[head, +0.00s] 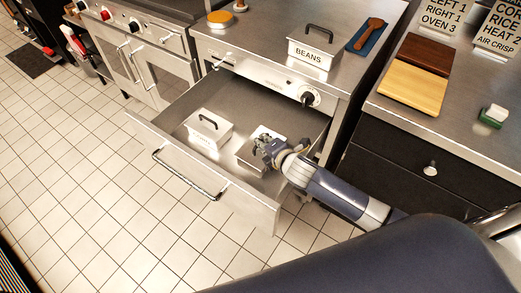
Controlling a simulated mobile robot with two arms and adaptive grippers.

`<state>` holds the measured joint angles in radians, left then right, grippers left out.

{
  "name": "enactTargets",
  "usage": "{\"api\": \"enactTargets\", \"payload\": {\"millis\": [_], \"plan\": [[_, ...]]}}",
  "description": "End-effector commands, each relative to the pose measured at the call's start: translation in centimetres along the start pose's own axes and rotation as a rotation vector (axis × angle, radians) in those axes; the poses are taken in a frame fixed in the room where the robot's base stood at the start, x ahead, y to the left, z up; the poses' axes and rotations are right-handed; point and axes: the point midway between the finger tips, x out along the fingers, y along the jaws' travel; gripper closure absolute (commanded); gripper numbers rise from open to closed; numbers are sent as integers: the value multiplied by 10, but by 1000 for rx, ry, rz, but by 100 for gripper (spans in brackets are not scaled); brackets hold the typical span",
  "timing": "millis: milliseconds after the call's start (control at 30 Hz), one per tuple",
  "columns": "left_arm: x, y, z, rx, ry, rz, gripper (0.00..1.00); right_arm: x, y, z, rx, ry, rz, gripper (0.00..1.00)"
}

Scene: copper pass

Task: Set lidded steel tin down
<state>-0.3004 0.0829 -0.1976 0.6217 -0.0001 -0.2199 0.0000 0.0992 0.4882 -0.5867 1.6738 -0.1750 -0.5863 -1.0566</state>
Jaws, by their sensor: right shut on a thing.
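A lidded steel tin (246,156) is inside the open drawer (168,149), in its right part. My right gripper (266,148) reaches in from the right and is shut on this tin at its top. The gripper hides part of the lid and the handle. I cannot tell whether the tin's base touches the drawer floor. A second lidded tin (207,132) with a dark handle and a label too faint to read stands in the drawer to the left, apart from the held one. My left gripper is not in view.
A tin labelled BEANS (312,54) stands on the steel counter (262,48) above the drawer. A blue tray (359,44) with a wooden spoon lies beside it. Cutting boards (412,87) and a green-and-white sponge (493,115) lie on the right counter. Tiled floor is clear at left.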

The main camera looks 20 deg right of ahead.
Motion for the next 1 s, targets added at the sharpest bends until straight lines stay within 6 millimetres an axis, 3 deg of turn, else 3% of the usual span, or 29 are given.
{"api": "enactTargets", "payload": {"millis": [300,733,767,833,1000], "plan": [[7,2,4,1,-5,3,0,19,-29,-7,0,-1,4,100],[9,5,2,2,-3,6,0,22,-34,-9,-1,-1,6,100],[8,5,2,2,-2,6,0,22,-36,-9,-1,-1,0,87],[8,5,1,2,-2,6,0,22,-36,-9,-1,-1,0,72],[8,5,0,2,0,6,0,22,-37,-9,-1,-1,-1,72]]}}
